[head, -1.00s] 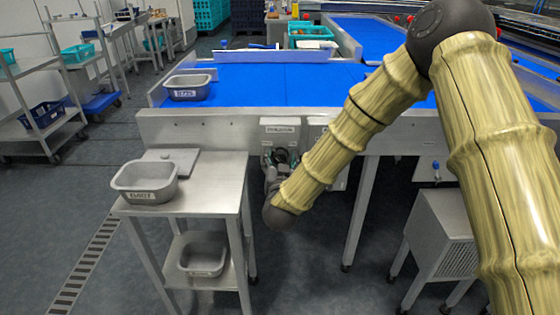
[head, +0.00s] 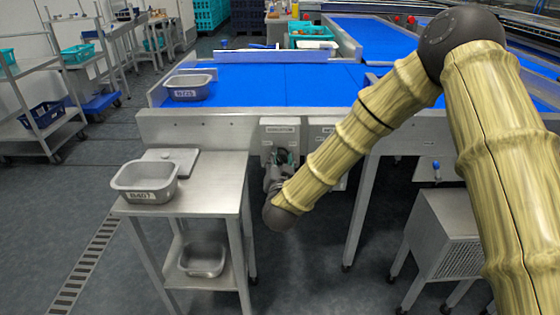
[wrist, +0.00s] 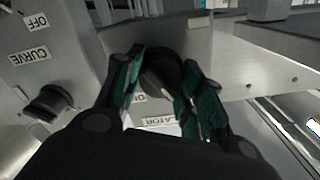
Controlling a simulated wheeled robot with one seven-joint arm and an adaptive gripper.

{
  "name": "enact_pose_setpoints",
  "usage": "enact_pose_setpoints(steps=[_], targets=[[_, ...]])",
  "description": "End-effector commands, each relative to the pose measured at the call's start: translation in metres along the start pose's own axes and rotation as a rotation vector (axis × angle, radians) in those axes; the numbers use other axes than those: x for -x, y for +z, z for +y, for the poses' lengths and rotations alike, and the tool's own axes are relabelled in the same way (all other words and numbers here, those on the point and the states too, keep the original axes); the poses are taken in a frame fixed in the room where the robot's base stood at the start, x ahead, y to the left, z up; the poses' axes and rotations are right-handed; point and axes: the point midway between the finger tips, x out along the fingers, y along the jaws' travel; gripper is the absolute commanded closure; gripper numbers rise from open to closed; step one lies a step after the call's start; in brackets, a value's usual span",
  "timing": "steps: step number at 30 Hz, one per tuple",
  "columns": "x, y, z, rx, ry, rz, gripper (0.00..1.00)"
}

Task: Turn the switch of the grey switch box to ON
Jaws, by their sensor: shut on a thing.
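The grey switch box (head: 280,128) is mounted on the front of the blue-belted conveyor, above the right side of the small steel table. My gripper (head: 281,162) is at its lower face and hides most of its switch. In the wrist view the green-padded fingers of my gripper (wrist: 170,88) are shut on the black switch knob (wrist: 158,82), one finger on each side. A label (wrist: 160,121) ending in "LATOR" and part of an "ON" mark show upside down beside the knob. The knob's exact angle is partly hidden by the fingers.
A second box with a black knob (wrist: 48,103) and "OFF" and "CURVE" labels is close beside my gripper. The steel table (head: 215,190) holds a grey tub (head: 146,194); another tub (head: 203,270) is on its lower shelf. A white-grey cabinet (head: 440,220) stands at right.

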Motion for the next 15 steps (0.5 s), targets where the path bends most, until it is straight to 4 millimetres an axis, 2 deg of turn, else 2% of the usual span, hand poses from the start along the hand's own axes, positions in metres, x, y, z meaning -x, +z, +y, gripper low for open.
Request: enact_pose_setpoints(steps=[15], targets=[[0.0002, 0.0015, 0.0027, -0.492, 0.003, 0.0, 0.86]])
